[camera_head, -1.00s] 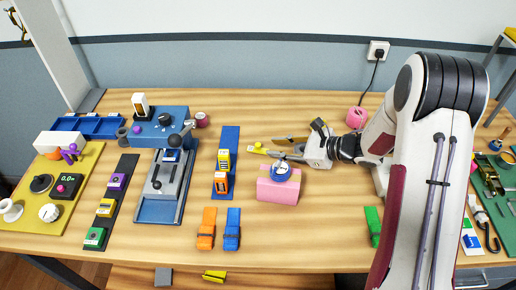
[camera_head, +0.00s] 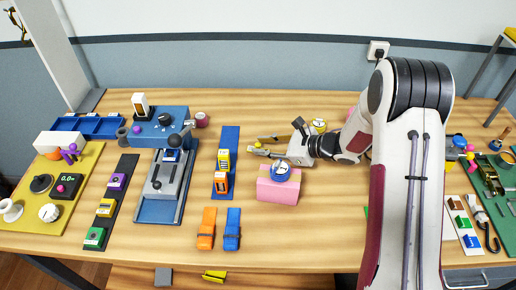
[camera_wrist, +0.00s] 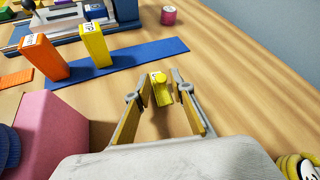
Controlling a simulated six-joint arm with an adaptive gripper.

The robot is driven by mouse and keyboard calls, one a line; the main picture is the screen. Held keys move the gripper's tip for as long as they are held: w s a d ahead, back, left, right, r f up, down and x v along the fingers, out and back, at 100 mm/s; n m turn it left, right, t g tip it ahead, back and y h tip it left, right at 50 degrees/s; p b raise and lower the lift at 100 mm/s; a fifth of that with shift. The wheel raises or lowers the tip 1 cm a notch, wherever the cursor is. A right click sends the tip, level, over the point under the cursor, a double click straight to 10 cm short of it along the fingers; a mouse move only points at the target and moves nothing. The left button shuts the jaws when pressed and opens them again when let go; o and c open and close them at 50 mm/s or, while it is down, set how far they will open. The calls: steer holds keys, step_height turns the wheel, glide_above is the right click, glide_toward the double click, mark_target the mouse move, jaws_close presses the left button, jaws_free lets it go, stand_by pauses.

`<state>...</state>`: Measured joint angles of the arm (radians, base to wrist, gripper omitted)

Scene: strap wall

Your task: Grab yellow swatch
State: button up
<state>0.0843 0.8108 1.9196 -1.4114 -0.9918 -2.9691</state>
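The yellow swatch (camera_wrist: 160,92) is a small yellow block with a pale label on its far end. In the wrist view it lies between the two fingers of my gripper (camera_wrist: 160,82), with a narrow gap on each side. My gripper is open, its fingers reaching along both sides of the swatch. In the head view my gripper (camera_head: 257,146) is low over the table, behind the pink block; only a bit of yellow shows at its tips. I cannot tell the exact finger height.
A pink block (camera_head: 276,188) with a blue round item on top stands close in front of my gripper. A blue strip (camera_head: 229,145) with upright yellow and orange boxes lies to the left. A black strip with purple, yellow and green pieces lies farther left.

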steer(key=shift+w+a+f, duration=0.2)
steer(key=shift+a, duration=0.15)
steer(key=shift+c, duration=0.3)
jaws_close()
steer(key=shift+r, duration=0.2)
step_height(320, 180, up, 10)
steer(key=shift+f, duration=0.15)
stand_by(0.6)
stand_by(0.4)
